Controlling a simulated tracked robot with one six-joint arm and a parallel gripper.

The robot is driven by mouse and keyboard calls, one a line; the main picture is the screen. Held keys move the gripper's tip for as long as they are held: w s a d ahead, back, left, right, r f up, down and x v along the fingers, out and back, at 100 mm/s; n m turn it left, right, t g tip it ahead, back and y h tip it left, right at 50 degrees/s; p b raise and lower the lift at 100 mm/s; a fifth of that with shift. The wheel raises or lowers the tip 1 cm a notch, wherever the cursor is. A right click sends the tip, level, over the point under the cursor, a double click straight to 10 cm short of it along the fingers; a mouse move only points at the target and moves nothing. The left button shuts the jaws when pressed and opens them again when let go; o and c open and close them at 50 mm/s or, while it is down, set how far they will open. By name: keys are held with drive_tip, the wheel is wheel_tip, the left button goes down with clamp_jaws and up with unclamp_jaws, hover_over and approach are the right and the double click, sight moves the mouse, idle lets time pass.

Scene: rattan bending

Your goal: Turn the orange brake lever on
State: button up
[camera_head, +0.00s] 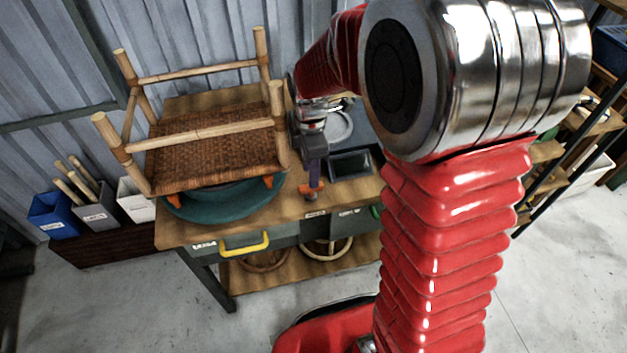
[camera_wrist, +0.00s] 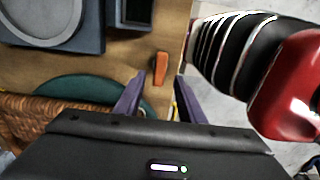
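The orange brake lever (camera_head: 311,192) is at the front part of the wooden workbench (camera_head: 290,215), to the right of the round green turntable (camera_head: 225,207). In the wrist view the lever (camera_wrist: 160,68) stands out as a short orange bar on the wood, just beyond my fingertips and lined up with the gap between them. My gripper (camera_head: 314,180) points down over the lever. In the wrist view its two purple fingers (camera_wrist: 159,95) are apart with nothing held between them. I cannot tell whether a finger touches the lever.
A rattan stool frame (camera_head: 215,155) rests on the turntable, left of my gripper, with orange clamps (camera_head: 268,181) at its edge. A dark tray (camera_head: 350,165) lies to the right. A yellow drawer handle (camera_head: 245,243) sticks out at the bench front.

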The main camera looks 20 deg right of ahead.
sight(311, 191)
wheel_tip(311, 191, down, 5)
drive_tip(key=shift+r, duration=0.1)
drive_tip(key=shift+c, duration=0.4)
